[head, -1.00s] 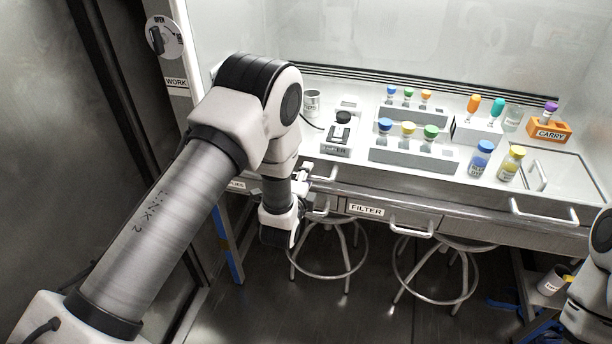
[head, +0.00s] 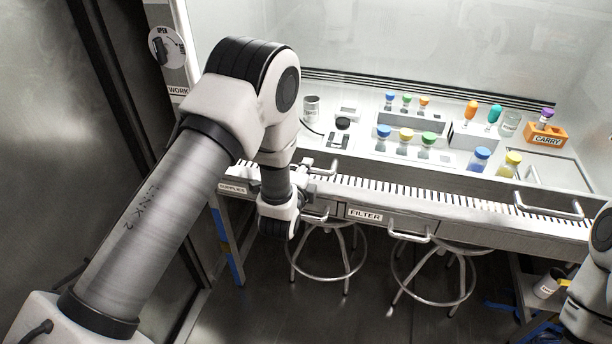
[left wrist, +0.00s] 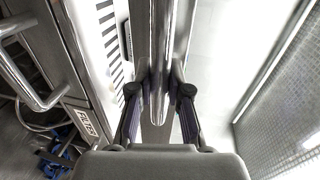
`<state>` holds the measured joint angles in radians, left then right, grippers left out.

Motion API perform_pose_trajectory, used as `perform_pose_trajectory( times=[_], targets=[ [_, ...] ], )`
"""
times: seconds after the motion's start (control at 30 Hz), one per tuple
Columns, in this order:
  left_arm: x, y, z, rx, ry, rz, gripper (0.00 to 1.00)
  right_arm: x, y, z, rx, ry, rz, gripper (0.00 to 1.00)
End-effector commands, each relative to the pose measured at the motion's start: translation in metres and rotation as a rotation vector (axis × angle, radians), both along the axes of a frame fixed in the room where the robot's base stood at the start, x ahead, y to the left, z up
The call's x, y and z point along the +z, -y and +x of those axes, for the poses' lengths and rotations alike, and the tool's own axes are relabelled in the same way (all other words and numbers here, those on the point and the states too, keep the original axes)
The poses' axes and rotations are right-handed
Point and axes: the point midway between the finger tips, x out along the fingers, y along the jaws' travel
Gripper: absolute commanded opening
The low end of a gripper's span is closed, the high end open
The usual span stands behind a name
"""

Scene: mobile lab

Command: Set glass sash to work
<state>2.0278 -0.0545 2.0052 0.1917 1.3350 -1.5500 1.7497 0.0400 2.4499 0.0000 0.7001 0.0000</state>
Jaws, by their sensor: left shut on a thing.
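In the left wrist view, the left gripper (left wrist: 160,92) is shut on the silver bar handle (left wrist: 158,100). A WORK label (head: 178,91) is on the left post, below a round dial (head: 167,47) marked OPEN. My right gripper is out of view.
A slotted grille (head: 450,197) runs along the cabinet's front edge. Below are a FILTER drawer (head: 364,214) and a SUPPLIES drawer (head: 232,188). Several capped vials and an orange CARRY holder (head: 546,139) stand inside. Two stools (head: 333,262) stand below the front edge.

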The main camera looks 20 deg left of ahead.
Motion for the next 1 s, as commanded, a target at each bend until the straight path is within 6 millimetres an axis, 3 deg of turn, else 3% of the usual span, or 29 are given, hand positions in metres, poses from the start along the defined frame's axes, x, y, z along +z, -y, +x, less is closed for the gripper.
perform_pose_trajectory(
  times=[0.03, 0.2, 0.5, 0.7, 1.0],
  targets=[
    [0.028, 0.000, 0.003, 0.001, 0.016, 0.001, 0.00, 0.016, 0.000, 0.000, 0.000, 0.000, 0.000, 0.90],
    [0.077, 0.000, 0.003, 0.002, 0.016, 0.000, 0.00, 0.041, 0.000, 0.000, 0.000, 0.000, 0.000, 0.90],
    [0.138, -0.001, 0.003, 0.003, 0.013, -0.001, 0.00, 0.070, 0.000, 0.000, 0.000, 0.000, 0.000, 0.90],
    [0.151, -0.001, 0.002, 0.002, 0.009, 0.000, 0.00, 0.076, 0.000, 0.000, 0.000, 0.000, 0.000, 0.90],
    [0.151, 0.000, 0.001, 0.002, 0.006, -0.001, 0.00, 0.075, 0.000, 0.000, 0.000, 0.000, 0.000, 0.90]
  ],
)
